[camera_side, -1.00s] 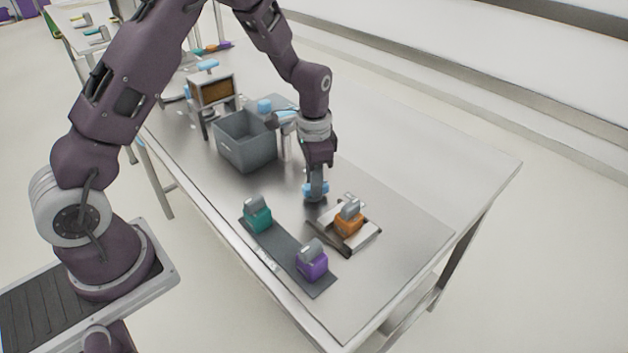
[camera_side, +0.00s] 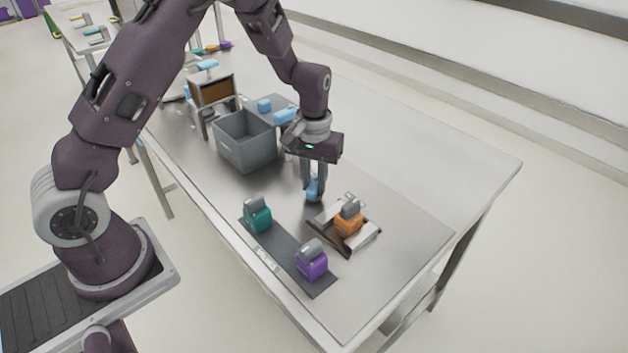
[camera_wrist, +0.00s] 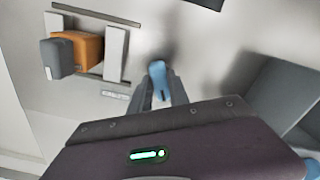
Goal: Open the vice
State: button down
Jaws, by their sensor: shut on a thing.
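The vice (camera_side: 366,240) lies on the table with its pale jaws around an orange block (camera_side: 346,226) that has a grey top. In the wrist view, one pale jaw (camera_wrist: 117,55) stands close beside the orange block (camera_wrist: 90,46); I cannot tell whether they touch. My gripper (camera_side: 313,188) points down beside the vice, shut on its blue handle (camera_wrist: 157,70). The fingers partly hide the handle, and its link to the vice is not clear.
A teal block (camera_side: 257,216) and a purple block (camera_side: 312,264) stand on a dark strip (camera_side: 283,250) in front. A grey bin (camera_side: 246,145) is behind. The table's right side is clear.

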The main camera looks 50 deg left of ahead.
aim_at(314, 185)
jog(key=n, duration=0.6)
jog(key=shift+w, duration=0.1)
jog(key=shift+n, duration=0.3)
dwell(0.4)
jog(key=c, duration=1.2)
grip_release()
jog(key=shift+c, duration=0.2)
notch_tip(314, 185, up, 8)
jog(key=shift+f, duration=0.25)
jog(key=s+d+r+m+t+h, duration=0.1)
jog(key=s+d+r+m+t, duration=0.15)
jog(key=s+r, duration=0.45)
jog(key=s+d+r+m+t, duration=0.1)
jog(key=s+r+m, duration=0.3)
jog(key=s+r, duration=0.3)
jog(key=s+r+m+t+y, duration=0.1)
jog(key=s+m, duration=0.4)
jog(key=s, duration=0.7)
jog(key=shift+r+m+t, duration=0.35)
jog(key=shift+r+t, duration=0.2)
jog(key=shift+r, duration=0.25)
